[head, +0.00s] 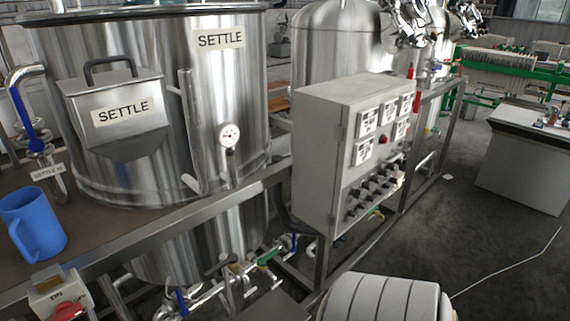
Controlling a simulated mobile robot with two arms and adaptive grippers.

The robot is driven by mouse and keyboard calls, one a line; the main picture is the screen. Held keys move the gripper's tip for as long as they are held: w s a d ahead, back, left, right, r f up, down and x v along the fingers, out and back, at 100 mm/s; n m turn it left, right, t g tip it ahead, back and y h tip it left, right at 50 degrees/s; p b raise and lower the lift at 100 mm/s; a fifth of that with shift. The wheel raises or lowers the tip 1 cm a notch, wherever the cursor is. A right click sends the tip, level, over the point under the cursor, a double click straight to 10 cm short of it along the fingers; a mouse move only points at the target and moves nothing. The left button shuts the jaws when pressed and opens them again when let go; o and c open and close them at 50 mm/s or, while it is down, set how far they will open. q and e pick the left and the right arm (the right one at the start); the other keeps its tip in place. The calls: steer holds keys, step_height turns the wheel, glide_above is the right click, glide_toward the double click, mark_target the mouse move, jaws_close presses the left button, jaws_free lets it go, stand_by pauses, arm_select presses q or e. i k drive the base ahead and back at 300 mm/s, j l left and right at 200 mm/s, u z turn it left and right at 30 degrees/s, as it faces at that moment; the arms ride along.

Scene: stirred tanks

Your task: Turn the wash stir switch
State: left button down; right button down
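A grey control box (322,153) stands on the metal frame right of the big tank. Its front panel carries several white label plates (367,122), a red button or lamp (384,139) and rows of small black switches (372,192). The lettering is too small to read, so I cannot tell which switch is for wash stir, nor how any knob is turned. A second small switch box (47,292) with a red knob (68,311) and an "ON" mark is cut off at the lower left.
A large steel tank (150,60) marked "SETTLE" and a blue mug (33,222) stand on the left. Pipes and valves (265,258) run below the frame. Grey floor lies open at right before a cabinet (522,165).

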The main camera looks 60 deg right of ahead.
mark_target(356, 194)
steer(key=z, duration=2.65)
